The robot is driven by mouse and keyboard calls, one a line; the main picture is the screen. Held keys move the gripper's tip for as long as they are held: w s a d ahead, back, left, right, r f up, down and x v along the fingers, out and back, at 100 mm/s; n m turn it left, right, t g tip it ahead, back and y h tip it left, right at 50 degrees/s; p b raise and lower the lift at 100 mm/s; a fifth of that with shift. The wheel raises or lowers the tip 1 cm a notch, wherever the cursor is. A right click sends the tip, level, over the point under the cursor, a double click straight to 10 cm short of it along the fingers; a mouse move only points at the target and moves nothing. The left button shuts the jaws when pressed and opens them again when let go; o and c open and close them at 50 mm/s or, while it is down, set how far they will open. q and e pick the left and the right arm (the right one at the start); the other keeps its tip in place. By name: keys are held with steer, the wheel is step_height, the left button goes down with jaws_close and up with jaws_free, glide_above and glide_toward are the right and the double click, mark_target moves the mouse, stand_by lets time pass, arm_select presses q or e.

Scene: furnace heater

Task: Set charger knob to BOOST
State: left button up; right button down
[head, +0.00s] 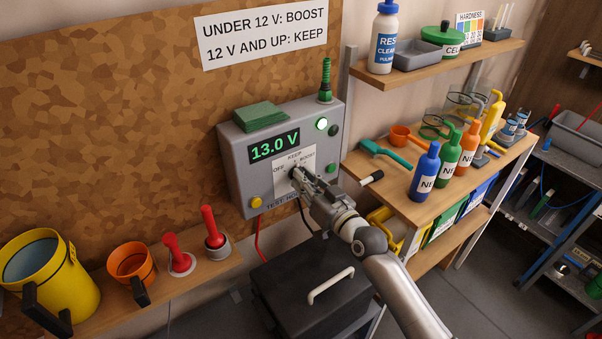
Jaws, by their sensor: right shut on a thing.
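The grey charger box (236,167) hangs on the cork-patterned wall. Its display (274,147) reads 13.0 V in green. The dial plate (281,183) below carries the words OFF at left, KEEP at top and BOOST at right. My right gripper (299,177) reaches in from the lower right and is shut on the dark charger knob (293,171) at the plate. The fingers hide most of the knob, so I cannot tell which word it points to. A sign (262,32) above reads "UNDER 12 V: BOOST, 12 V AND UP: KEEP". My left gripper is not in view.
A dark lidded case (300,290) stands below. Shelves with bottles (424,172) are close on the right. A yellow bucket (62,280) stands at lower left.

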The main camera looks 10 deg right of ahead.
steer(key=shift+m, duration=1.2)
steer(key=m+p, duration=0.1)
steer(key=m, duration=0.3)
steer(key=shift+m, duration=0.3)
steer(key=shift+m+p, duration=0.5)
steer(key=shift+m, duration=0.7)
steer(key=c, duration=1.4)
jaws_free()
steer(key=shift+o, duration=0.2)
